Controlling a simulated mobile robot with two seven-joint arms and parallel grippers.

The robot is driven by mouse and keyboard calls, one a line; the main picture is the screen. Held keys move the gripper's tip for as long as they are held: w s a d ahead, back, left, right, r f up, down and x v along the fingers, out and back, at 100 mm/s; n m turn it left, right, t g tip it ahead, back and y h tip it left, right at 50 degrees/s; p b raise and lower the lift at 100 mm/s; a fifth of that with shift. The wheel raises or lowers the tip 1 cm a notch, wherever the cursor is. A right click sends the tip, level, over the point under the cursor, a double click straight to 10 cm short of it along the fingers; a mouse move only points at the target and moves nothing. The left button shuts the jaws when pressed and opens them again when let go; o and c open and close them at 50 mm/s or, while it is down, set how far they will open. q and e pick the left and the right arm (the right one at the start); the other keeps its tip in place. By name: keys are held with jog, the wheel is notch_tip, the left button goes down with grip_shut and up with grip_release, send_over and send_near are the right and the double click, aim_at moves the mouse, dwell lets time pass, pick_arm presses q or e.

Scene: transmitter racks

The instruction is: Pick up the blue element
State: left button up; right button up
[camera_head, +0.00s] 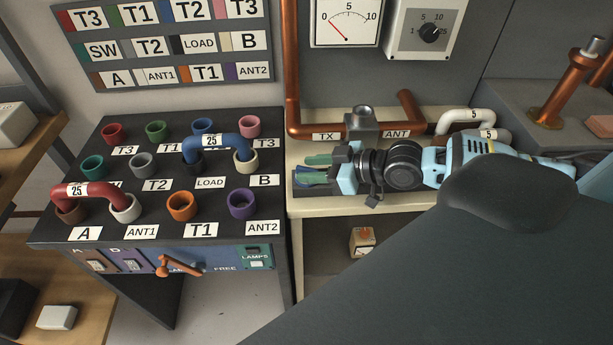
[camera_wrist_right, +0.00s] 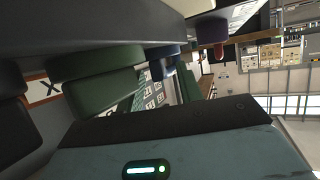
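My right gripper (camera_head: 315,168) comes in from the right with its green-tipped fingers over a small dark holder (camera_head: 301,187) on the cream bench. Its fingers look apart. A small blue element (camera_head: 312,174) shows partly between the green tips. The wrist view also shows the blue element (camera_wrist_right: 164,52) beyond the gripper, between green shapes; contact cannot be made out. A blue U-shaped link (camera_head: 213,143) marked 25 bridges two sockets on the black panel, away from the gripper. My left gripper is not in view.
A red link (camera_head: 83,190) marked 25 sits on the black socket panel (camera_head: 130,175) at left. A white link (camera_head: 468,119) lies behind my wrist. An orange handle (camera_head: 179,267) sticks out below the panel.

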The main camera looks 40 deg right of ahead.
jog(key=c, duration=0.7)
grip_shut()
jog(key=shift+r, duration=0.1)
